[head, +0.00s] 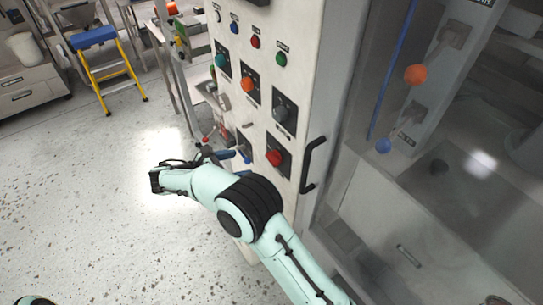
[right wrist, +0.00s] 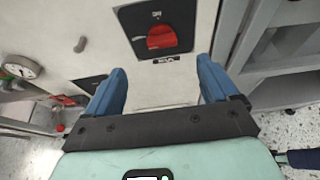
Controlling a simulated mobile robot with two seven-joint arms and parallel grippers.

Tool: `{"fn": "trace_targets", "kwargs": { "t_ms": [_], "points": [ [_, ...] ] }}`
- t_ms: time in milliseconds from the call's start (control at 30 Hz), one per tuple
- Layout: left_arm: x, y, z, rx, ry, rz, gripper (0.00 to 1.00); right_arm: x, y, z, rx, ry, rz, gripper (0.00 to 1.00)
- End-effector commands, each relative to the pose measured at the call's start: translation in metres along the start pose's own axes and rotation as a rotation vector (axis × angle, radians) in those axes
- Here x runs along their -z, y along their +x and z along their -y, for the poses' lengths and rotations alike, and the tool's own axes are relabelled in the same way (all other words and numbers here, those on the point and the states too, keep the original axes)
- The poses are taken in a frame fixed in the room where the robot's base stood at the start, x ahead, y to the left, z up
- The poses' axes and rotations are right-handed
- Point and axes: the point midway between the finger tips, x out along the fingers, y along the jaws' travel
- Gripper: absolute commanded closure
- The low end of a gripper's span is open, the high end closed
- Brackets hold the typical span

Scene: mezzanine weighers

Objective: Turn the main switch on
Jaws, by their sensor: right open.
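A red rotary switch (head: 274,158) on a dark square plate sits low on the pale panel, left of a black door handle. I take it for the main switch. In the right wrist view the red switch (right wrist: 161,37) shows at the top centre, its grip lying roughly sideways, with a small unreadable label below it. My right gripper (head: 233,160) is left of the switch in the head view. In the right wrist view its blue fingers (right wrist: 161,80) are apart and empty, with the switch ahead between their lines. The fingers do not touch it. My left gripper is not seen.
The panel (head: 310,75) carries other knobs: teal (head: 222,61), orange (head: 248,84) and grey (head: 280,113), with small buttons above. The black handle (head: 311,165) juts out right of the switch. A yellow stepladder (head: 110,75) stands far off on open floor.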

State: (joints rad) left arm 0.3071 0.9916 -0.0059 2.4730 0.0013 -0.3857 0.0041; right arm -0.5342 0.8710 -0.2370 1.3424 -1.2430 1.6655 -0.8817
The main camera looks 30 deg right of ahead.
Motion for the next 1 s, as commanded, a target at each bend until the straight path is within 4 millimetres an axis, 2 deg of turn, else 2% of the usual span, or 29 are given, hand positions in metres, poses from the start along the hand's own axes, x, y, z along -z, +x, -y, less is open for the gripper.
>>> {"fn": "trace_targets", "kwargs": {
  "t_ms": [300,500,700,1000],
  "points": [
    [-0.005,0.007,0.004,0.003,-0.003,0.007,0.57,0.003,0.067,0.002,0.008,-0.002,-0.003,0.13],
    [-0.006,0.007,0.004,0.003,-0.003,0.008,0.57,0.003,0.103,0.002,0.005,-0.001,-0.003,0.13],
    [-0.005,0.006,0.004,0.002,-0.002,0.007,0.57,0.003,0.122,0.001,0.003,0.0,-0.004,0.13],
    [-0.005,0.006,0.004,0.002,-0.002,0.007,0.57,0.003,0.126,0.001,0.002,0.0,-0.004,0.13]
  ]
}}
